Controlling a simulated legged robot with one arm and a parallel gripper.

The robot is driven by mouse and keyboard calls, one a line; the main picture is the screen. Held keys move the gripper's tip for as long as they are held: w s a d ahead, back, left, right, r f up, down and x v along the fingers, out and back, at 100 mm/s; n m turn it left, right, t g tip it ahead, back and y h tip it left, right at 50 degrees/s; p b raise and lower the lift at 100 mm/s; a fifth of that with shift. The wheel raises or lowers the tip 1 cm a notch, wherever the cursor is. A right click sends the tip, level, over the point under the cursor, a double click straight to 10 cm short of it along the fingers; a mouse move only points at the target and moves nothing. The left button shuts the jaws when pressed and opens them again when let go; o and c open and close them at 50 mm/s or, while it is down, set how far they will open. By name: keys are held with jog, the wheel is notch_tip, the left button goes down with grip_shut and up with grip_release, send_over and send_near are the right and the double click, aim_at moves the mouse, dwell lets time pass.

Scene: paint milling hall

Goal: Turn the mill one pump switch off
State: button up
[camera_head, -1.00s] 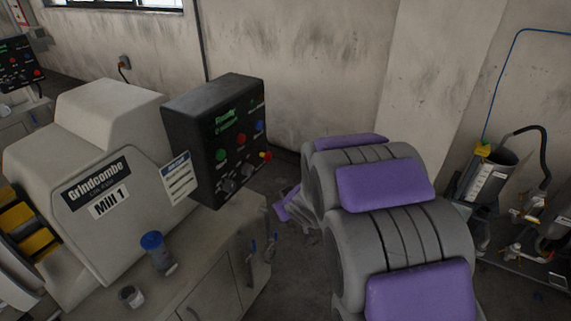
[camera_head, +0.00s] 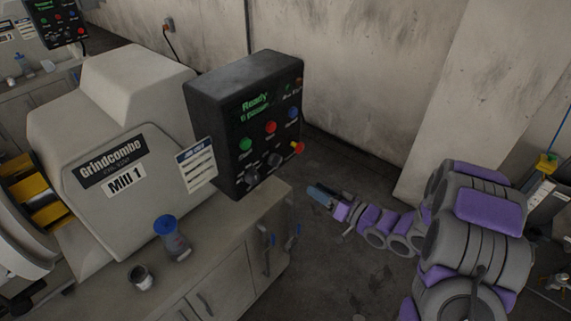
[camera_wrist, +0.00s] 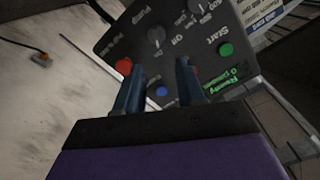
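Mill 1 (camera_head: 115,205) is a cream machine on a bench, with a black control box (camera_head: 225,90) at its right. The pump switch (camera_head: 274,160) is a dark knob low on the box face, beside another dark knob (camera_head: 252,176). In the wrist view the panel appears upside down, with the pump switch (camera_wrist: 156,36) beyond my fingertips. I cannot tell its setting for sure. My gripper (camera_head: 310,188) is right of and below the box in the head view. In the wrist view my gripper (camera_wrist: 160,68) is open and empty, its two fingers apart, touching no knob.
Near the pump switch are a red emergency knob (camera_wrist: 124,66), a blue button (camera_wrist: 162,91) and a green start button (camera_wrist: 225,49). Floor right of the bench is clear.

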aim_at(279, 164)
jog(key=b+x, duration=0.2)
jog(key=x, duration=1.1)
jog(key=shift+w+f, duration=0.1)
jog(key=shift+w, duration=0.2)
jog(key=shift+x, duration=0.95)
jog(key=shift+w, duration=0.15)
jog(key=shift+c, duration=1.2)
jog(key=shift+w+d, duration=0.1)
jog(key=shift+d, duration=0.2)
jog(key=c, duration=0.3)
grip_shut()
